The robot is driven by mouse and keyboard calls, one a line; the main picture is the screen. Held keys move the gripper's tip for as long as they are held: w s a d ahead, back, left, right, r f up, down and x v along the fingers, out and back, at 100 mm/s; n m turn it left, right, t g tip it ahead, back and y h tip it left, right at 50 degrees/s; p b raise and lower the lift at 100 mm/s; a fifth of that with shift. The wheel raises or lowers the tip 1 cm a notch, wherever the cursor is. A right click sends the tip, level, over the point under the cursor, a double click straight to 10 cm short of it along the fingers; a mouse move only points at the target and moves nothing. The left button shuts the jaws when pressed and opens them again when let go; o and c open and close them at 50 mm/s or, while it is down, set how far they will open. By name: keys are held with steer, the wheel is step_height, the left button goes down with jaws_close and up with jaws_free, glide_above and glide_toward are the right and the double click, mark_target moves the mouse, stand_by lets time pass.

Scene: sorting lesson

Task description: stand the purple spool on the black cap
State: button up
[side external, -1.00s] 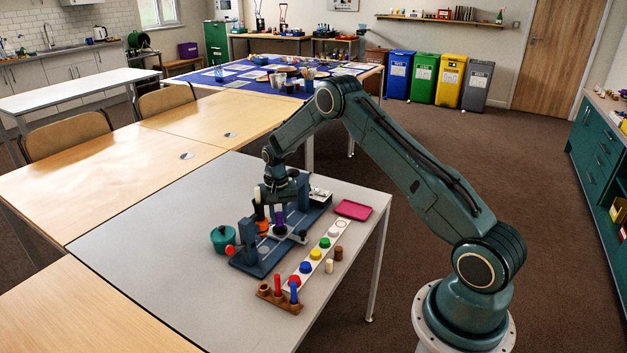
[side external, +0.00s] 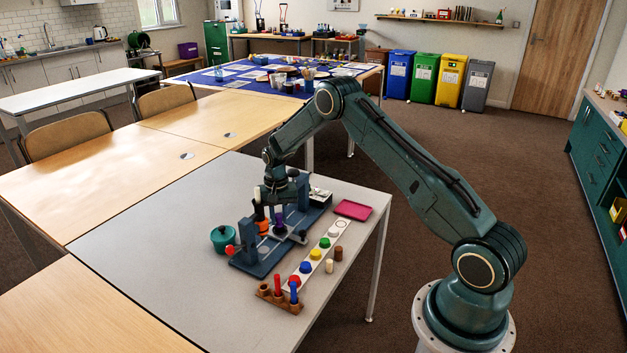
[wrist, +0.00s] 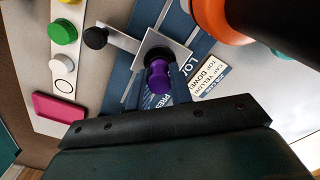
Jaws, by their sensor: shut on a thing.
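The purple spool (wrist: 158,80) is held between the fingers of my gripper (wrist: 158,92) in the wrist view. The black cap (wrist: 153,54) shows as a dark round shape just behind the spool, on a square grey plate. The spool overlaps it in this view, and I cannot tell whether they touch. In the side view my gripper (side external: 280,205) points down over the blue fixture, with the purple spool (side external: 279,218) below it. The cap is too small and hidden to make out clearly there.
The blue fixture (side external: 250,262) carries a black knob (wrist: 95,38) on a side arm. An orange part (side external: 262,228) with a dark piece and cream peg stands close beside my gripper. A white strip of coloured knobs (side external: 308,267), a pink tray (side external: 353,209) and a green pot (side external: 222,238) lie around.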

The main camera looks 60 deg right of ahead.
stand_by(0.3)
steer(key=o, duration=1.4)
steer(key=shift+r, duration=3.5)
